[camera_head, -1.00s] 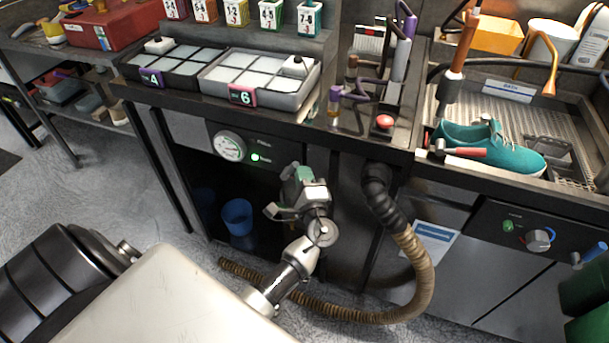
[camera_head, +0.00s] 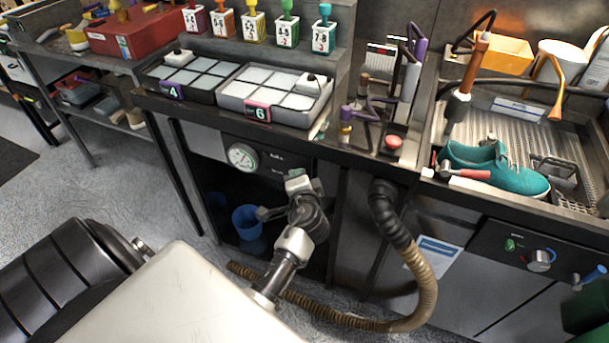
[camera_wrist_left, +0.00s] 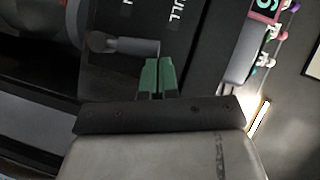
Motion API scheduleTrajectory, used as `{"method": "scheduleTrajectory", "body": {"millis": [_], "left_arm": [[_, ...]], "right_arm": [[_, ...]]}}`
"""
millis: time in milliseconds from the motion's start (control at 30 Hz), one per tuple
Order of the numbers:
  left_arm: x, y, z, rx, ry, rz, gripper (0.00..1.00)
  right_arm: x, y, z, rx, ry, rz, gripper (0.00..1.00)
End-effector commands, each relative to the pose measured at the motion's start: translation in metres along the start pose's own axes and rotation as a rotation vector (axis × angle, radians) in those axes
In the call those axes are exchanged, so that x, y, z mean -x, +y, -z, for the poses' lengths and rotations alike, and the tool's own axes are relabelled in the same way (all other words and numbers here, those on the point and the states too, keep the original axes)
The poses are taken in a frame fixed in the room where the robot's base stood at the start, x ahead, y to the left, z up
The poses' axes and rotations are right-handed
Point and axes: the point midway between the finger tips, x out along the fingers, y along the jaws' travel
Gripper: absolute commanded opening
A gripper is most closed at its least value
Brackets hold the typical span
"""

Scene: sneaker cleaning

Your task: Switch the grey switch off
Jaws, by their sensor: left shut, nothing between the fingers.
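The grey switch (camera_wrist_left: 130,46) shows in the left wrist view as a grey lever on a round pivot, mounted on a dark panel with white lettering. My left gripper (camera_wrist_left: 157,68) has its green fingers closed together with nothing between them. The fingertips are right at the lever's free end; I cannot tell whether they touch. In the head view my left gripper (camera_head: 299,186) is in front of the panel under the counter, right of the round gauge (camera_head: 242,157). The switch is not clearly visible there. No green light glows beside the gauge. My right gripper is not in view.
The counter (camera_head: 290,140) above holds two compartment trays (camera_head: 190,76) (camera_head: 275,96). A ribbed brown hose (camera_head: 425,285) hangs to the right of my arm. A blue bucket (camera_head: 247,221) stands beneath. A teal sneaker (camera_head: 505,172) lies in the sink at right.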

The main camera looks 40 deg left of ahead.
Motion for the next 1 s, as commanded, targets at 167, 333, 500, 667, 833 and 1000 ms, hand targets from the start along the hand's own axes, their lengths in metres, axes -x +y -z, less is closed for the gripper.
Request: {"method": "scheduleTrajectory", "body": {"millis": [167, 333, 500, 667, 833, 1000], "left_arm": [[-0.0036, -0.005, -0.0053, 0.051, -0.001, -0.035, 0.0], [-0.0059, -0.0064, -0.0085, 0.05, 0.001, -0.034, 0.0], [-0.0071, -0.007, -0.0102, 0.049, 0.0, -0.033, 0.0], [-0.0074, -0.007, -0.0107, 0.048, 0.0, -0.033, 0.0], [-0.0075, -0.007, -0.0108, 0.048, 0.0, -0.033, 0.0], [-0.0076, -0.0073, -0.0107, 0.048, -0.001, -0.033, 0.0]], "right_arm": [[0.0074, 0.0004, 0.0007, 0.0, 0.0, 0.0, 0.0], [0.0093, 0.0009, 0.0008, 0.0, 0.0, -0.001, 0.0], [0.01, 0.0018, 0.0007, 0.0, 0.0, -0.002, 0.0], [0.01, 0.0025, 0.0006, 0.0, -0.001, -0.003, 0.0], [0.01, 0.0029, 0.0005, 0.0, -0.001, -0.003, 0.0], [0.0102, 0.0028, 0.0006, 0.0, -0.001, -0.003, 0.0]]}}
